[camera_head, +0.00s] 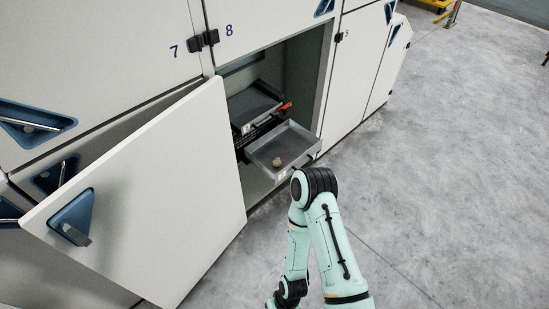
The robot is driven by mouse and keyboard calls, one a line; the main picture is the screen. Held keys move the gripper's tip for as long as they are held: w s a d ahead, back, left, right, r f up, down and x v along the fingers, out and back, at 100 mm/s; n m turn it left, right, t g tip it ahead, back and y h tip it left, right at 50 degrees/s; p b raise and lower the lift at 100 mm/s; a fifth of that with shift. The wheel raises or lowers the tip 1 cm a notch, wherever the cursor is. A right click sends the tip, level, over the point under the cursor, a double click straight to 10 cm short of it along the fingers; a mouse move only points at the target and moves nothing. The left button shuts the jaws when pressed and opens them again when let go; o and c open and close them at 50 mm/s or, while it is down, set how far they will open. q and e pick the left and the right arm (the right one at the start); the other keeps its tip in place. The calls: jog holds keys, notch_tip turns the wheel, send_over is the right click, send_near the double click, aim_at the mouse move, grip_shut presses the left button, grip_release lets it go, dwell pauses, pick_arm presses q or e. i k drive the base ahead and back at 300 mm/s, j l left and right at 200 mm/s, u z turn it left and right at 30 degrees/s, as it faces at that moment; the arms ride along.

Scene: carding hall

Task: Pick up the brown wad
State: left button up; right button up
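The brown wad (277,162) is a small lump lying in a grey metal tray (309,146). The tray is pulled partly out of an open compartment in the machine. One of my arms, pale green with black joints, rises from the bottom of the head view, and its bent joint is just in front of the tray. No fingertips show on it. Neither gripper can be seen in this view.
A large cabinet door (150,190) stands open on the left, beside the compartment. A second grey tray (252,104) sits further back inside, with a red part (286,106) beside it. Closed panels (355,80) continue to the right. The concrete floor (450,170) at right is clear.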

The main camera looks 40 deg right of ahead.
aim_at(276, 162)
jog(key=i+l+u, duration=0.1)
jog(key=l+u, duration=0.2)
jog(key=l, duration=0.75)
jog(key=l+u, duration=0.35)
jog(key=l, duration=0.65)
jog(key=i+l, duration=0.25)
jog(key=l, duration=0.15)
jog(key=i+l, duration=0.2)
jog(key=l, duration=0.2)
jog(key=i+j+u, duration=0.05)
